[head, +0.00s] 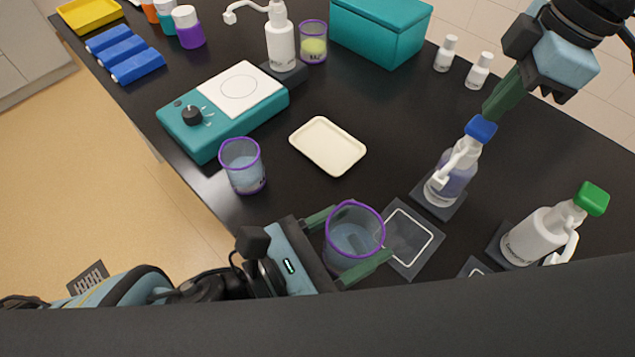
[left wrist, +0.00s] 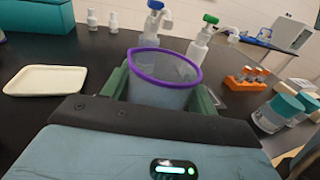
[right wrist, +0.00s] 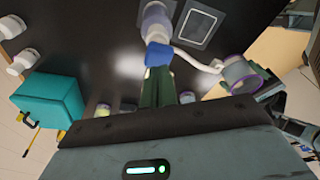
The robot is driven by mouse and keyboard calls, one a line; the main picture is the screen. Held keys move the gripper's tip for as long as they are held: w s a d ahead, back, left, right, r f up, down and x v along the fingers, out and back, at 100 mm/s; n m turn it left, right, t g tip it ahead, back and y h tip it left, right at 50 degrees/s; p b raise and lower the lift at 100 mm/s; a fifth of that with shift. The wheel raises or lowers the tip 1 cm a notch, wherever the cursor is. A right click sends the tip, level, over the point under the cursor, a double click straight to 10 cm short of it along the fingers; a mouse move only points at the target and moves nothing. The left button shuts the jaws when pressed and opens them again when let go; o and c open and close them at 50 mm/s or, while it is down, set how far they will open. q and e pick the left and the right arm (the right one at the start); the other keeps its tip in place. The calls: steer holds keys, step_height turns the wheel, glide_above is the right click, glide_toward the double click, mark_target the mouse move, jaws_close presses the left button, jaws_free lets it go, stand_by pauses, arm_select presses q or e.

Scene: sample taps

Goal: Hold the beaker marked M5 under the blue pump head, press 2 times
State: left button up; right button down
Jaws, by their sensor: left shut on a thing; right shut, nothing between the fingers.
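My left gripper (head: 360,236) is shut on a clear beaker with a purple rim (head: 352,250), held upright; no marking on it is readable. It also shows in the left wrist view (left wrist: 160,90). The bottle with the blue pump head (head: 481,128) stands on a dark base right of the beaker. Its white spout points toward the beaker side, with a gap to the rim in the head view. My right gripper (head: 491,112) is shut and empty, tips just above the blue head (right wrist: 158,55); I cannot tell if they touch.
A dark pad with a white square outline (head: 432,232) lies between beaker and pump. A green-headed pump (head: 592,198) stands to the right. Another purple-rimmed beaker (head: 243,167), a cream tray (head: 328,146) and a teal stirrer (head: 205,143) are to the left.

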arm_select(q)
steer(key=s, duration=0.1)
steer(key=s+d, duration=0.1)
steer(key=s+m+g+h, duration=0.1)
steer(key=shift+s+d+f, duration=0.15)
steer(key=shift+s+d, duration=0.05)
steer(key=shift+d, duration=0.15)
steer(key=w+d, duration=0.8)
steer(key=d, duration=0.1)
steer(key=shift+w+d, duration=0.25)
steer(key=shift+d, duration=0.15)
stand_by(0.5)
arm_select(e)
steer(key=shift+f, duration=1.1)
stand_by(0.9)
steer(key=shift+r, duration=1.1)
